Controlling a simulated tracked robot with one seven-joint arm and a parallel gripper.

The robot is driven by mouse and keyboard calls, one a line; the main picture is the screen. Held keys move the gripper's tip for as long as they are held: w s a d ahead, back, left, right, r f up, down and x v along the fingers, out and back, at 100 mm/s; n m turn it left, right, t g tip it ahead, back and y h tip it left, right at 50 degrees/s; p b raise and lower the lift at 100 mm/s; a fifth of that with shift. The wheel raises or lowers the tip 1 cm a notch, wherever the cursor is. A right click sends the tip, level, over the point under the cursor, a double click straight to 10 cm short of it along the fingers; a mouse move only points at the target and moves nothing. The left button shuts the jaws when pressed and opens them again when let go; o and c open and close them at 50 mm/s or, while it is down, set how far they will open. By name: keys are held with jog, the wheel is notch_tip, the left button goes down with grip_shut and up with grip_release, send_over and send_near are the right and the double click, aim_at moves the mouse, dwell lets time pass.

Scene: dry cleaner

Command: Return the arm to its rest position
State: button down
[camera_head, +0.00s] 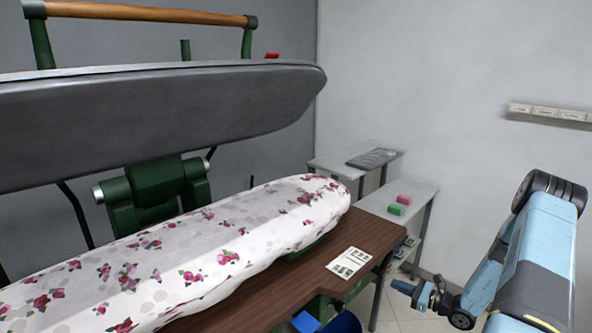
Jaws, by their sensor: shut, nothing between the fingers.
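My arm (535,265), light blue with dark joints, comes in at the right side of the picture. It is bent, with its upper joint raised against the wall. My gripper (408,289) is small and dark and points left, low in the view. It is shut, with nothing visible in it. It appears to the right of the brown wooden table and in front of the tiled floor, apart from the things around it as far as I can see.
A press with a flower-patterned padded board (190,255) and a raised grey upper plate (160,108) fills the left. A paper card (349,262) lies on the brown table (378,238). Pink and green blocks sit on a white shelf (424,192) behind. Tiled floor (400,315) shows.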

jog(key=s+a+r+n+g+h, duration=0.1)
jog(key=s+a+r+n+g, duration=0.3)
jog(key=r, duration=0.6)
jog(key=s+a+r+n+g+h, duration=0.1)
jog(key=s+a+r+n+g, duration=0.15)
jog(key=a+r+n, duration=0.5)
jog(key=s+a+r+n+g+h, duration=0.1)
jog(key=s+a+r+n+g, duration=0.3)
jog(key=r, duration=0.7)
jog(key=s+d+r+n+t+h, duration=0.1)
jog(key=s+r+n+t+h, duration=0.4)
jog(key=s+r, duration=1.4)
jog(key=s+n+h, duration=0.3)
jog(key=n+h, duration=0.1)
jog(key=h, duration=0.1)
jog(key=shift+s+d, duration=0.25)
jog(key=shift+s, duration=0.05)
